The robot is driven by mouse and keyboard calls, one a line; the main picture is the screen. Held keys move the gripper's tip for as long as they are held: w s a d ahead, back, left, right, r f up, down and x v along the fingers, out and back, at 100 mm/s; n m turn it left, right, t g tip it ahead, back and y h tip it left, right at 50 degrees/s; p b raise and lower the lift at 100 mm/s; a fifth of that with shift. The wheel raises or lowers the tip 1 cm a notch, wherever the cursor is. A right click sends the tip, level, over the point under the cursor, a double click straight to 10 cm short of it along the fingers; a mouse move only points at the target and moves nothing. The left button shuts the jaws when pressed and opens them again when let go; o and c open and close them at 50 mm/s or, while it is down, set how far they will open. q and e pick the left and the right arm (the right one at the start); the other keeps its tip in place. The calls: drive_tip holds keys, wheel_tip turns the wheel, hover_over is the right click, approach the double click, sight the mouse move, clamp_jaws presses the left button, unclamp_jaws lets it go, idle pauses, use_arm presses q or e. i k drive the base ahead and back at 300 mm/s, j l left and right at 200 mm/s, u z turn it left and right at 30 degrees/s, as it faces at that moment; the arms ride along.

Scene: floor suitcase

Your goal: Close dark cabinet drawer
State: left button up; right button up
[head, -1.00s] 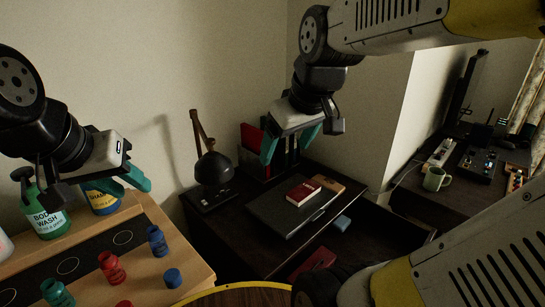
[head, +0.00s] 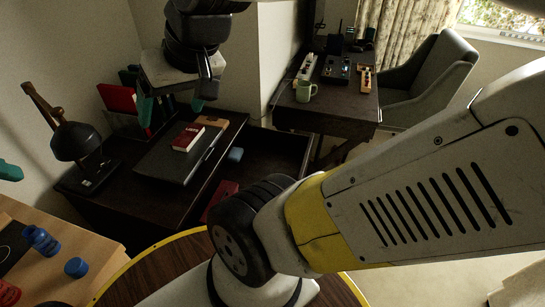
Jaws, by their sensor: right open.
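The dark cabinet (head: 112,190) stands against the corner, with a laptop (head: 160,165) and books on top. Its drawer (head: 272,160) is pulled out toward the right; a small blue item (head: 236,154) and a red item (head: 222,194) show inside. My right gripper (head: 172,106) is open and empty, pointing down above the back part of the cabinet top, apart from the drawer. Only a teal fingertip of my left gripper (head: 10,171) shows at the left edge. My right arm hides the drawer's near right part.
A black lamp (head: 76,142) stands on the cabinet's left end. A red book (head: 188,137) lies on the laptop. A wooden table (head: 50,260) with blue bottles is at lower left.

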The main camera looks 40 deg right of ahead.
sight(267, 152)
drive_tip(key=k+l+z, duration=0.15)
drive_tip(key=z, duration=0.3)
drive_tip(key=k+l+z, duration=0.15)
drive_tip(key=z, duration=0.3)
drive_tip(key=k+l+z, duration=0.1)
drive_tip(key=l+z, duration=0.3)
drive_tip(key=i+z, duration=0.15)
drive_tip(key=i, duration=0.05)
